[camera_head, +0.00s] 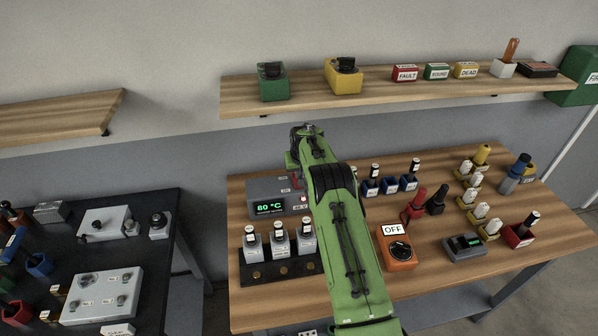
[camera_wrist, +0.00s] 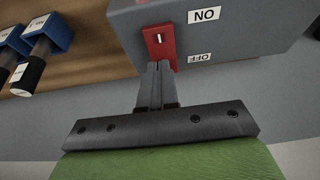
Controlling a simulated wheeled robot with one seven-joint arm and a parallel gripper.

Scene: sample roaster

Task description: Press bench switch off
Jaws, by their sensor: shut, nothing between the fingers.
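In the wrist view, the bench switch is a red rocker (camera_wrist: 160,42) on the face of a grey box (camera_wrist: 225,32). A label reading ON, upside down (camera_wrist: 204,16), is beside its upper part, and an OFF label (camera_wrist: 200,58) is beside its lower part. My gripper (camera_wrist: 158,66) is shut and empty, its fingertips at the lower, OFF-side end of the red rocker. I cannot tell whether they touch it. In the head view, my green arm hides the gripper. A grey unit with a green 80 °C display (camera_head: 270,208) stands left of the arm.
Grey-white bottles (camera_head: 279,243) stand on a dark tray in front of the display unit. An orange box marked OFF (camera_head: 397,250) is right of my arm. Blue holders with dark-capped vials (camera_head: 390,186) stand behind. A shelf (camera_head: 400,92) runs above.

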